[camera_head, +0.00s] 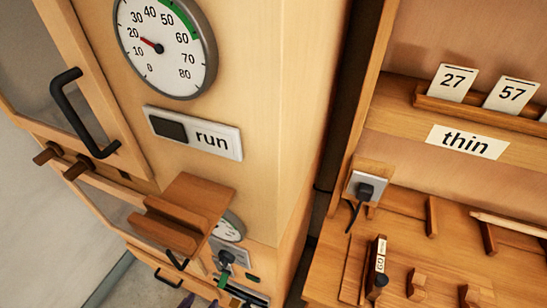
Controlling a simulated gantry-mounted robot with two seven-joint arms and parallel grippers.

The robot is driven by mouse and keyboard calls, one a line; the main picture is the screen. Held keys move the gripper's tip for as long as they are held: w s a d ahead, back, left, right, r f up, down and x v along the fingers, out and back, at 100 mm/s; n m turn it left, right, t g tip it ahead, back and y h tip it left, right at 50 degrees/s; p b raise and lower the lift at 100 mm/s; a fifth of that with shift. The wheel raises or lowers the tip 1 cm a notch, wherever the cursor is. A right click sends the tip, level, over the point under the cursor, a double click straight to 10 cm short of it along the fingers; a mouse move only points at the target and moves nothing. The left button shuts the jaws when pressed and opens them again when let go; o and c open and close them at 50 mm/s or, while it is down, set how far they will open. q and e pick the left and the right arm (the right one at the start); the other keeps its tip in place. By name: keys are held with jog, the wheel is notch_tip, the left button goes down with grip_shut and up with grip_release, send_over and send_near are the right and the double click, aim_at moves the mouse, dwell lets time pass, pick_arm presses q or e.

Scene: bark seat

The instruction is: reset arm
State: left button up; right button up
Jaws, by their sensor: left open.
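Two small purple tips at the bottom edge, left of centre, look like the fingers of my left gripper (198,301). They are slightly apart with nothing visible between them, and the rest is cut off by the frame. They are low in front of the wooden cabinet (263,130). My right gripper is not in view.
The cabinet carries a dial (175,55), a "run" switch plate (222,144), a black door handle (65,105) and a jutting brown wooden block (200,195). At right, a bench (330,265) holds a plug (366,190), wooden pieces and cards (452,83).

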pick_arm(q)
jog(key=s+a+f+g+y, duration=0.2)
jog(key=s+a+g, duration=0.2)
jog(key=s+g, duration=0.45)
notch_tip(320, 180, up, 38)
jog(key=s+t+p, duration=0.1)
jog(key=t+p, duration=0.1)
jog(key=p, duration=3.6)
notch_tip(320, 180, down, 71)
jog(key=b, duration=7.1)
jog(key=shift+s+d, duration=0.2)
jog(key=shift+d, duration=0.05)
jog(key=shift+g, duration=0.25)
